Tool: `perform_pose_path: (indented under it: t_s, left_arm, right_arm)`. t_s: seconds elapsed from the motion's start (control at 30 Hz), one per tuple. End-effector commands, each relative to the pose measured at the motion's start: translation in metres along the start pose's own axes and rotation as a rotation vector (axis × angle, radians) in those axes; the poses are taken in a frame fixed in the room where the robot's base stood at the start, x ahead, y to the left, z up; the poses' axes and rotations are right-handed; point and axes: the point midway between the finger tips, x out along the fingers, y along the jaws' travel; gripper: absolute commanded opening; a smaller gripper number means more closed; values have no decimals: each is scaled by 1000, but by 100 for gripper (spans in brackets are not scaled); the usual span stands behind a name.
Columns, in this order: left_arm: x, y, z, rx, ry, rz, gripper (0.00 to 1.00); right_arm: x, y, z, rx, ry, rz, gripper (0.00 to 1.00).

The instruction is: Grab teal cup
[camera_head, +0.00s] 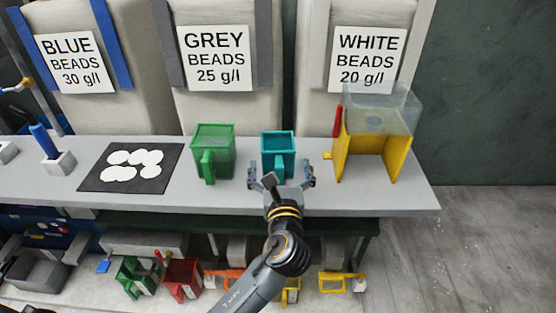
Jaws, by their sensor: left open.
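The teal cup (279,146) stands upright on the grey bench, at the middle of the head view. It is square, with an open top and a handle on its front side. My left gripper (282,174) is directly in front of the cup, its fingers spread wide. The fingers appear to be near the cup's lower front, one to each side; I cannot tell whether they touch it. The lower part of the cup is partly hidden by the gripper. My right gripper is not in view.
A green cup (222,143) stands close to the left. A yellow stand with a clear hopper (374,155) is to the right. A dark mat (98,181) with white discs lies further left. Labelled bead sacks (220,108) stand behind. Several coloured items sit on a lower shelf.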

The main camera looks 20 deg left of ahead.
Motion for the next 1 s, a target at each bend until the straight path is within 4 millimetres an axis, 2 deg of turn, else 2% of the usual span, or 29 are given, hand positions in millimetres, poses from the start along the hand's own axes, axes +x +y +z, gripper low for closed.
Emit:
perform_pose_path:
  t_s: [0.27, 0.4, 0.67, 0.77, 0.97, 1.0]
  left_arm:
    - [35, 3, 9, 0, -2, 3, 100]
    - [50, 2, 7, 1, -1, 2, 100]
    - [53, 2, 6, 0, 1, 1, 100]
    - [53, 2, 6, 0, 1, 1, 84]
    - [53, 2, 6, 0, 1, 1, 43]
    - [53, 2, 6, 0, 1, 1, 43]
  right_arm:
    - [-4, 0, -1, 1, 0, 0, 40]
    - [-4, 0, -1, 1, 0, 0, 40]
    - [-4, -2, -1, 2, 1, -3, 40]
    - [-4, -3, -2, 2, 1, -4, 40]
    - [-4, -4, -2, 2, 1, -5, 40]
    - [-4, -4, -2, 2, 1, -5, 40]
